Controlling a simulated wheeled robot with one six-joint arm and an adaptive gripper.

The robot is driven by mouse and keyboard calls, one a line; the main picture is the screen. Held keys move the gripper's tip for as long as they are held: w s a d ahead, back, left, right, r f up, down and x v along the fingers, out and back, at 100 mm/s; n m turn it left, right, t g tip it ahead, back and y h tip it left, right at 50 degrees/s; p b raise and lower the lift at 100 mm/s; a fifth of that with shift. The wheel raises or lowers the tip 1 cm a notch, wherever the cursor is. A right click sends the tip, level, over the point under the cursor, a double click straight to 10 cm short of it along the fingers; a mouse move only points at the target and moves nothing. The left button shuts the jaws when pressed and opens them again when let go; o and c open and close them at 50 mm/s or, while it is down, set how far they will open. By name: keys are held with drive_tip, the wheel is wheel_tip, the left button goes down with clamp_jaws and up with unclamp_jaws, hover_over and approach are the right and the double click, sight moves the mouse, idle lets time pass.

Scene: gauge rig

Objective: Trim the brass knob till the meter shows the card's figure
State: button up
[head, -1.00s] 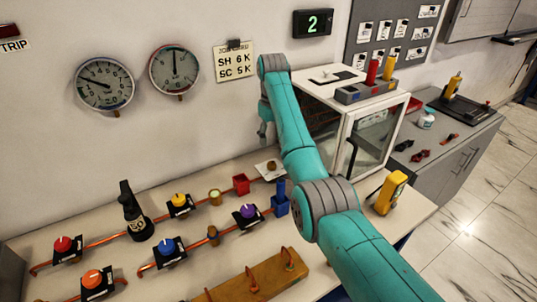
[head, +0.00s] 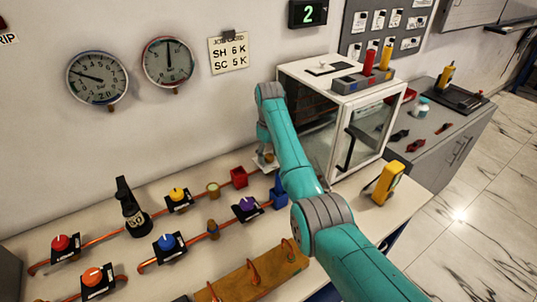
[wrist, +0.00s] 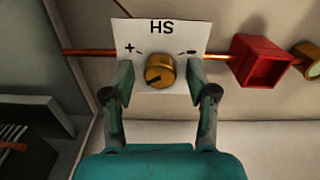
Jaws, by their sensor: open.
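The brass knob (wrist: 160,71) sits on a white plate (wrist: 178,34) marked HS as seen in the wrist view, with a plus at left and a minus at right. A dark mark shows on the knob's lower left. My gripper (wrist: 161,76) is open, one finger on each side of the knob, with gaps showing. In the head view my gripper (head: 265,158) is down at the plate and mostly hides the knob. The green digital meter (head: 308,12) reads 2. The card (head: 229,54) on the wall reads SH 6 K and SC 5 K.
Two round dials (head: 97,78) (head: 168,62) hang on the wall. A red box (wrist: 262,62) on the copper pipe is close to the plate. A glass-fronted cabinet (head: 347,85) stands beside my arm.

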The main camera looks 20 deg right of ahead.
clamp_jaws()
drive_tip(key=n, duration=0.4)
drive_tip(key=shift+n, duration=1.9)
